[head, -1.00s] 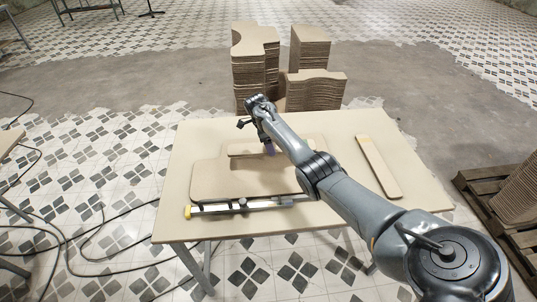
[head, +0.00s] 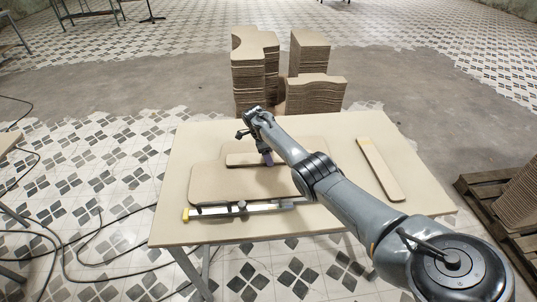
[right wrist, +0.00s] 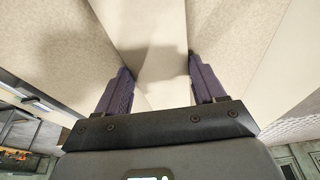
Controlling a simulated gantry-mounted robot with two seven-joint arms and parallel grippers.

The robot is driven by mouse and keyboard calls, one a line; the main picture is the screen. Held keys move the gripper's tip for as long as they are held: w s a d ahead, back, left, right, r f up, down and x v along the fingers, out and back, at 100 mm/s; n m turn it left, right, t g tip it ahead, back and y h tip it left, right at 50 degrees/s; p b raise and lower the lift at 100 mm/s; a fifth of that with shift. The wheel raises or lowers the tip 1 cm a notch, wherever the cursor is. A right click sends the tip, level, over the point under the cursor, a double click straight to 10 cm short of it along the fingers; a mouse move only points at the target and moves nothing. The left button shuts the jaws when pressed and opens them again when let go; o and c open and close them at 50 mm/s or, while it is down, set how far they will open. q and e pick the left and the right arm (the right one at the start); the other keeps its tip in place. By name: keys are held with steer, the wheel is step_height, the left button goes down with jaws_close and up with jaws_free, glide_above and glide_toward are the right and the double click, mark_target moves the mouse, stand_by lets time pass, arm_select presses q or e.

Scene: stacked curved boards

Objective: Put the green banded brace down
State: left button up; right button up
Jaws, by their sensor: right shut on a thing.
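My right gripper (head: 268,160) is shut on a pale, narrow brace (head: 243,160) over the curved board on the table. In the right wrist view, my purple-grey fingers (right wrist: 163,88) stand on either side of this pale brace (right wrist: 160,65). No green band shows on its visible part; my arm hides its right part in the head view. The brace lies on or just above the curved board (head: 235,185); I cannot tell whether it touches. My left gripper is not in view.
Another narrow brace (head: 379,170) with a yellowish band lies at the table's right. A bar clamp (head: 220,211) with a yellow end lies along the front of the curved board. Tall board stacks (head: 315,92) stand behind the table (head: 345,130). A pallet (head: 480,200) is at right.

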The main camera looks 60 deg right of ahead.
steer(key=o, duration=1.3)
steer(key=shift+o, duration=0.2)
